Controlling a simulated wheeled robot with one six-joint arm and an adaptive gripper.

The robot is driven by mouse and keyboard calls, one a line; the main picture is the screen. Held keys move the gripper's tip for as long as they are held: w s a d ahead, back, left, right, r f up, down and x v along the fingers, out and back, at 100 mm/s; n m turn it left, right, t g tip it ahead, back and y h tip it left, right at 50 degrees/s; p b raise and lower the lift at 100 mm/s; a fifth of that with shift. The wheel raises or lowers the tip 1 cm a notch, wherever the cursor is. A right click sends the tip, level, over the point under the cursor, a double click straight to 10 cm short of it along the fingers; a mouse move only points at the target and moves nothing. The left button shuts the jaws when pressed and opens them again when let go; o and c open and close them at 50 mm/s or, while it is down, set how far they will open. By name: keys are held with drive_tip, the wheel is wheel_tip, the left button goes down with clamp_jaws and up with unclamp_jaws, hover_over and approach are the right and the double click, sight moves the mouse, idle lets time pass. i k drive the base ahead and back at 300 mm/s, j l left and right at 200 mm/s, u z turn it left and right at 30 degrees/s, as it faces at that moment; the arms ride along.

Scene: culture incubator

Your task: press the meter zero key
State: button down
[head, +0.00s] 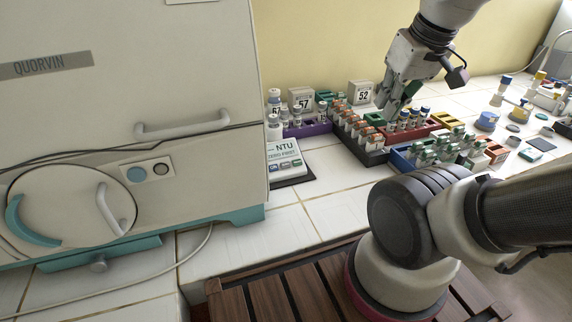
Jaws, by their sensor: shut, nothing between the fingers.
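The meter (285,149) is a pale box on a dark base, marked "NTU" and "ZERO FIRST". It sits on the white tiled counter just right of the big incubator. A row of small keys (284,164) runs along its front edge. The key labels are too small to read, so I cannot tell which is zero. My gripper (396,104) is shut and empty, pointing down over the vial racks, well to the right of the meter and apart from it. The racks and vials partly hide what lies below its fingertips.
The incubator (120,90) fills the left side, with handles and a round door. Vial racks (364,150) and number cards (301,98) stand right of and behind the meter. Bare tiles (285,222) lie in front of it. Small bottles and caps are scattered at the right.

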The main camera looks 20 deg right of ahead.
sight(285, 164)
drive_tip(key=k, duration=1.05)
